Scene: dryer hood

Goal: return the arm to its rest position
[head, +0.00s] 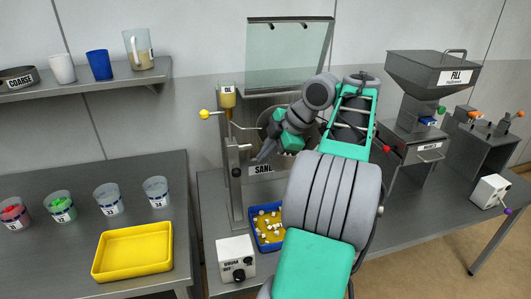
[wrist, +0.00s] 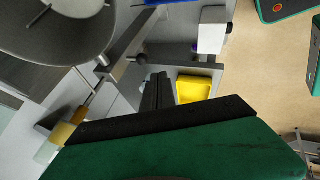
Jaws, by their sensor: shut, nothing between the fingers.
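My arm, green and grey, reaches from the bottom of the head view up and to the left over the bench. My gripper (head: 263,154) is in front of the grey drum, next to the upright metal post and above the SAND label. In the wrist view my gripper's dark fingers (wrist: 157,80) are together with nothing between them. The grey drum (wrist: 60,35) fills the upper left of the wrist view. In the head view my arm partly hides it.
A raised glass hood (head: 288,55) stands behind my arm. A yellow-knobbed lever (head: 205,115) and oil cup (head: 227,98) are close to my gripper. Below are a blue tray (head: 257,240) of white pieces and a control box (head: 236,258). A FILL hopper (head: 430,78) stands right.

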